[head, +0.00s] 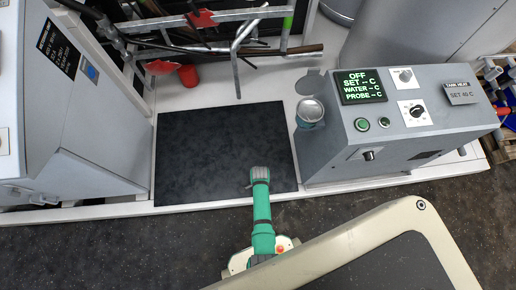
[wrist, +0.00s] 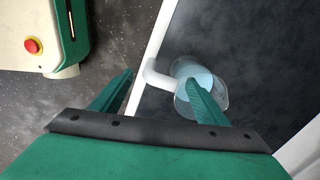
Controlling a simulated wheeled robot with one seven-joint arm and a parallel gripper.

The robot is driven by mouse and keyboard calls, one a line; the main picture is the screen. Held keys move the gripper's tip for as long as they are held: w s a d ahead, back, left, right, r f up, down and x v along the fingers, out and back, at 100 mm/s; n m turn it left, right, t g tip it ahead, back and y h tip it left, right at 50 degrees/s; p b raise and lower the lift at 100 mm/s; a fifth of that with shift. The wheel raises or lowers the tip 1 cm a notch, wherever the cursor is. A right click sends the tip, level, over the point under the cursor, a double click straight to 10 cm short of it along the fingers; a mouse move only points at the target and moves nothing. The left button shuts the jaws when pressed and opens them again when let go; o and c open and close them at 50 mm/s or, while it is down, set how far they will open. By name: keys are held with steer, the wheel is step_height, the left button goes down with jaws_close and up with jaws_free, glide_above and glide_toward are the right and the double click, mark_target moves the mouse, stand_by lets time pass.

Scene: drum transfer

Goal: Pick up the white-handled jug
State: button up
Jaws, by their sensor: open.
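The jug (wrist: 214,78) is clear, with a pale bluish inside and a white handle (wrist: 156,75). In the wrist view it is on the dark mat (wrist: 255,40), near the mat's white edge, with the handle pointing left. My gripper (wrist: 158,82) is open. Its left finger is left of the handle, and its right finger overlaps the jug body in the picture; the depth between them is unclear. In the head view my gripper (head: 260,174) is over the front right of the mat (head: 215,145) and hides most of the jug.
A large grey cabinet (head: 75,100) stands at left. A red cup (head: 188,75) and metal rods (head: 240,50) are behind. Most of the mat is clear.

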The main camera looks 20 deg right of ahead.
steer(key=shift+s+f, duration=0.1)
steer(key=shift+f, duration=1.15)
